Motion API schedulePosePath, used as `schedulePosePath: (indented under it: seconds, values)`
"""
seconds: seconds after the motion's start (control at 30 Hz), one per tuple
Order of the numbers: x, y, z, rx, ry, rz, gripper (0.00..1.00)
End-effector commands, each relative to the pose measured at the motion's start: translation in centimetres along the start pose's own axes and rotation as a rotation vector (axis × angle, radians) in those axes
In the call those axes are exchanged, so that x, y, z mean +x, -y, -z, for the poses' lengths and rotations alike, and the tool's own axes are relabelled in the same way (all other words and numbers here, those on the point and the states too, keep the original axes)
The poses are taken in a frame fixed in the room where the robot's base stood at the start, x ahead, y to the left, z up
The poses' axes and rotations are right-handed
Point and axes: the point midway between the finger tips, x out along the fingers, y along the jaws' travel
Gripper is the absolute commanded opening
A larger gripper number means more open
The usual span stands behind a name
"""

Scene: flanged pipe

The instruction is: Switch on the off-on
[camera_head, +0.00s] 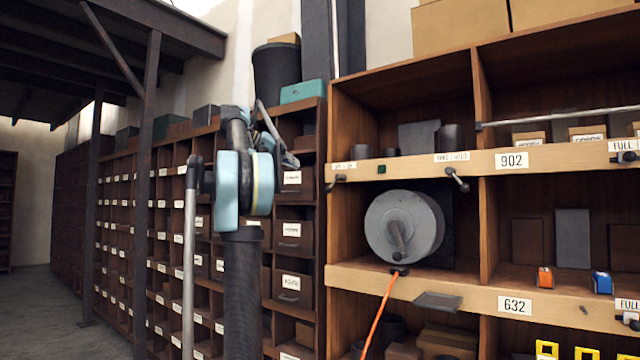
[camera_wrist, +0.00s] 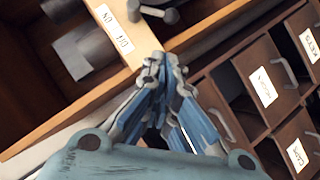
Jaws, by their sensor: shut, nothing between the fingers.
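The off-on switch is a small dark lever (camera_head: 335,182) on the front edge of the upper wooden shelf, just below a white label (camera_head: 344,165). My gripper (camera_head: 292,160) is left of the lever in the head view, in front of the drawers. In the wrist view its blue and grey fingers (camera_wrist: 163,62) are shut and empty, pointing toward the shelf edge below the lever, apparently not touching it. Whether the lever is at off or on cannot be told.
A second lever (camera_head: 457,180) sits farther right on the same edge. Label-fronted drawers (camera_head: 294,234) line the left, and a metal rod (camera_head: 560,117) crosses the shelf at the right.

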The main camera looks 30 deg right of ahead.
Motion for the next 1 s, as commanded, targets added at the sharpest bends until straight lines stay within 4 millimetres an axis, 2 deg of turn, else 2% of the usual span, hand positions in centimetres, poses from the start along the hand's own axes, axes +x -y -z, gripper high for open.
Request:
schedulePosePath:
  seconds: [0.13, 0.57, 0.73, 1.0]
  values:
    - [0.1, -0.5, 0.9, 0.009, -0.008, -0.019, 0.0]
    - [0.6, -0.6, 0.9, 0.01, -0.008, -0.019, 0.0]
    - [2.7, -0.7, 0.9, 0.011, -0.006, -0.02, 0.0]
    - [7.5, -0.7, 0.9, 0.011, -0.006, -0.019, 0.0]
